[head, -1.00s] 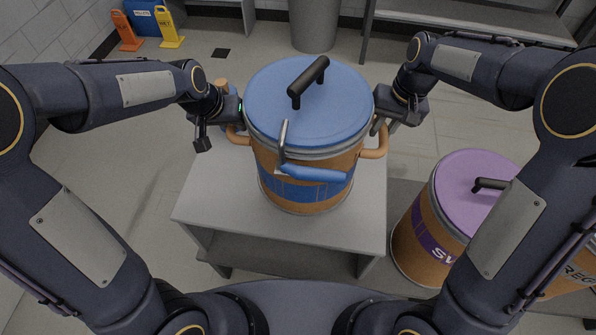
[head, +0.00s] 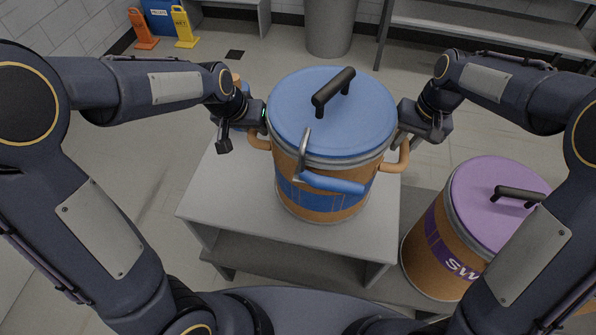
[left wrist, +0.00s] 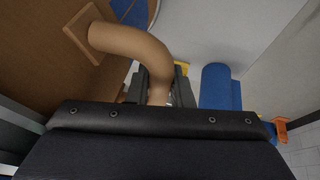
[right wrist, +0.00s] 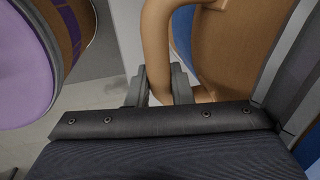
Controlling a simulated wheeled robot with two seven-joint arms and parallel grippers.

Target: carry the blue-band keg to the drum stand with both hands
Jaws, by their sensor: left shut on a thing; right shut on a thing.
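The blue-band keg (head: 325,203) is brown-orange with a blue lid, a black top handle and a blue-gripped lever on its front. It is upright over a grey table-like stand (head: 225,220); I cannot tell whether its base touches the top. I cannot tell whether this stand is the drum stand. My left gripper (head: 262,126) is shut on the keg's left side handle, also seen in the left wrist view (left wrist: 125,42). My right gripper (head: 400,128) is shut on the right side handle, which the right wrist view shows too (right wrist: 156,45).
A purple-lidded keg (head: 490,205) stands close at the right on a low grey surface. Behind are a grey bin (head: 330,30), a metal shelf (head: 480,22), an orange sign (head: 143,30) and a yellow sign (head: 183,27). The floor at the left is clear.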

